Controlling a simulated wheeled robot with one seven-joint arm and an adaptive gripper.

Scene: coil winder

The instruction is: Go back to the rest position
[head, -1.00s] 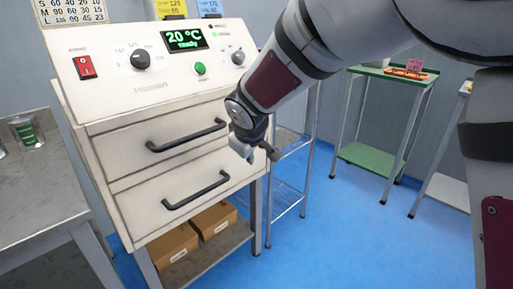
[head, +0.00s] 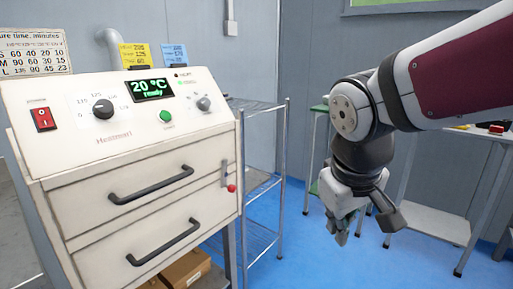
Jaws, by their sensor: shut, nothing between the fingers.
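My gripper (head: 341,235) hangs from my bent arm at the right of the head view, pointing down over the blue floor. It is shut and empty, and apart from everything around it. The nearest thing on its left is the wire shelf rack (head: 262,180), then the cream oven cabinet (head: 130,150). Both oven drawers, the upper (head: 190,165) and the lower (head: 190,225), are closed. The oven display (head: 151,89) reads 20 °C, ready.
A red switch (head: 43,118), dials and a green button (head: 166,116) are on the oven panel. A small red-tipped lever (head: 231,188) sits by the upper drawer. Cardboard boxes (head: 187,268) lie underneath. Side tables stand behind my arm, one with a white lower shelf (head: 435,224). Blue floor (head: 300,255) is open between.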

